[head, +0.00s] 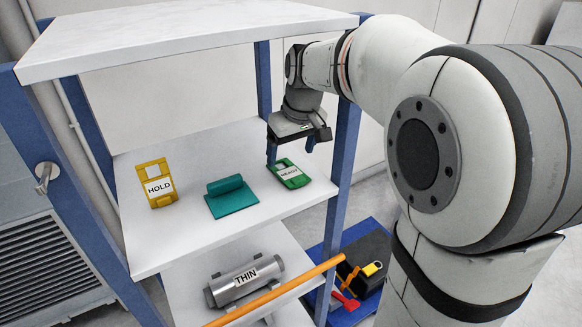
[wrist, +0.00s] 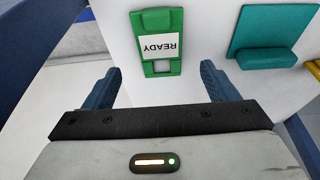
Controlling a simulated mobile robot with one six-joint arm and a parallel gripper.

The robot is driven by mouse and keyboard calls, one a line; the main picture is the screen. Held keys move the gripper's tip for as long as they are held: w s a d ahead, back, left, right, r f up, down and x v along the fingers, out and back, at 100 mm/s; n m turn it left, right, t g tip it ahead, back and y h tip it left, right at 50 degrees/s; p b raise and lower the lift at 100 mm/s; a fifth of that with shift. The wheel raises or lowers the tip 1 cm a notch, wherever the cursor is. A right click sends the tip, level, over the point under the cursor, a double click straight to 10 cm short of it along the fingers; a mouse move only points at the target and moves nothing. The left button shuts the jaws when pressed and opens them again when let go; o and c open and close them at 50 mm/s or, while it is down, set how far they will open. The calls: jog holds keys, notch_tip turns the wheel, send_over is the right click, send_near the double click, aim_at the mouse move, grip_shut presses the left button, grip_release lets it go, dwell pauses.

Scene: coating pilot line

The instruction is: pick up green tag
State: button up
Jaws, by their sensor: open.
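The green tag (head: 289,173) with a white READY label lies on the right part of the middle shelf. It also shows in the wrist view (wrist: 162,68), ahead of and between my two blue fingers, near the shelf's edge. My gripper (head: 290,152) is open and empty, above and just behind the tag in the head view. In the wrist view its fingertips (wrist: 158,78) stand apart on either side of the tag's near end. I cannot tell the exact height of the fingers over the shelf.
A teal block on a plate (head: 231,196) sits left of the tag, and a yellow HOLD tag (head: 158,185) stands farther left. A blue post (head: 342,150) rises right of the tag. Below are a grey THIN roll (head: 245,278) and an orange bar (head: 275,294).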

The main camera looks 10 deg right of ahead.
aim_at(288, 171)
jog(key=x, duration=0.5)
jog(key=c, duration=1.1)
